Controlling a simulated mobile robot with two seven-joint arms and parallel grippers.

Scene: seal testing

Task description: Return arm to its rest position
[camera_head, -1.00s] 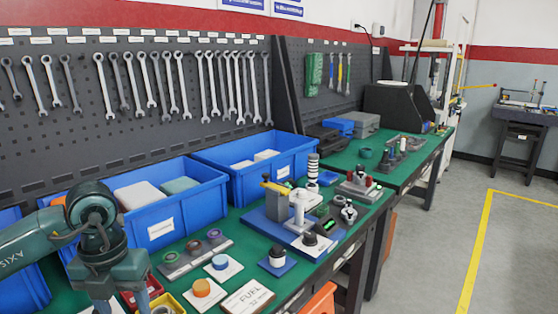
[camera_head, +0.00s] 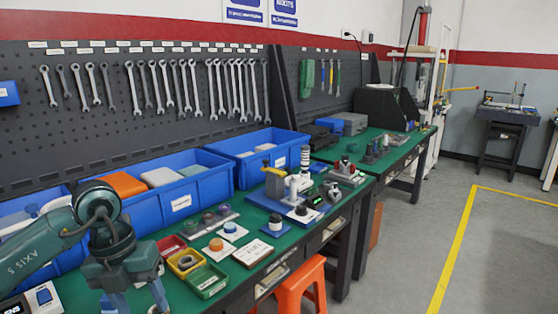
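My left arm (camera_head: 105,235) comes in from the left edge, a dark green arm bent downward over the near left part of the workbench. Its gripper (camera_head: 135,299) points down at the bottom edge of the picture. Its two bluish fingers stand apart, with nothing seen between them; their tips are at or past the frame edge. My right arm and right gripper are not in view.
The green bench (camera_head: 215,288) holds blue bins (camera_head: 180,200), small red, yellow and green trays (camera_head: 206,280), a FUEL card (camera_head: 252,252) and a test fixture (camera_head: 290,190). An orange stool (camera_head: 300,288) stands at its front. Grey floor (camera_head: 400,260) is open to the right.

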